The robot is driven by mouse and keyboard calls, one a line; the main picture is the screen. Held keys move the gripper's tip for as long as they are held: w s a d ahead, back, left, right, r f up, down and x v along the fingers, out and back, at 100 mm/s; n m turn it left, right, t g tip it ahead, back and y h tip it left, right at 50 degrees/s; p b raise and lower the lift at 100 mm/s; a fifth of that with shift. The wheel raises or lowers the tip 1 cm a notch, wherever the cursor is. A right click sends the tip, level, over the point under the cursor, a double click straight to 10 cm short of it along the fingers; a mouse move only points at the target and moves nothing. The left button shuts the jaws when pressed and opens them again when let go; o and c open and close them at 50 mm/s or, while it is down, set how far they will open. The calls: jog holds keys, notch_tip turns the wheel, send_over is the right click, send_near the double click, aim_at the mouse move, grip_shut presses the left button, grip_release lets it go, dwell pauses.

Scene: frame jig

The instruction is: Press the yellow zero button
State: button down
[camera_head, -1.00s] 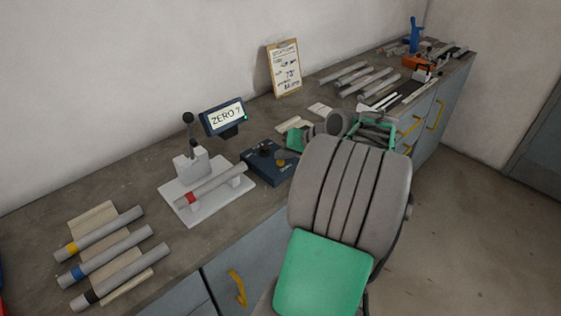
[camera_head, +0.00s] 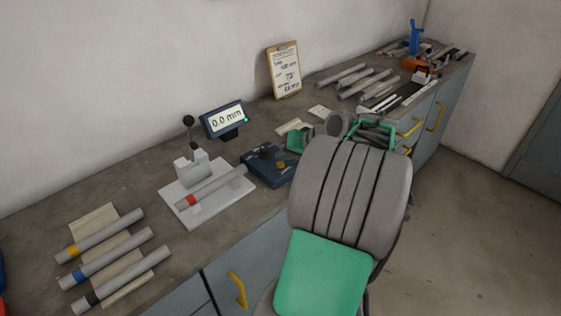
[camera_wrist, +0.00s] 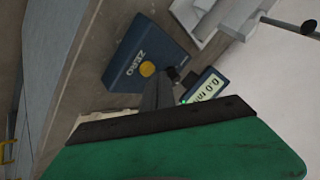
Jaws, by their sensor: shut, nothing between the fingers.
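The yellow zero button (camera_head: 281,163) is on the dark blue control box (camera_head: 258,172) on the bench. In the wrist view the round yellow button (camera_wrist: 147,68) shows beside the word ZERO on the box (camera_wrist: 136,48). My gripper (camera_wrist: 160,80) is shut and empty, its fingertips close beside the button; I cannot tell whether they touch it. A small display (camera_head: 226,120) behind the box reads 0.0 mm; it also shows in the wrist view (camera_wrist: 205,86). In the head view my fingertips cannot be made out.
A white jig (camera_head: 205,207) with a lever and a red-banded tube stands left of the box. Three banded tubes (camera_head: 107,262) lie at the front left. A clipboard (camera_head: 285,70) leans on the wall. More tubes and tools lie on the bench's far right.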

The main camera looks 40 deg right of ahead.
aim_at(283, 165)
jog(key=shift+r, duration=0.35)
notch_tip(283, 165, up, 5)
jog(key=p, duration=0.4)
jog(key=shift+r+p, duration=0.1)
jog(key=shift+p, duration=0.2)
dwell(0.4)
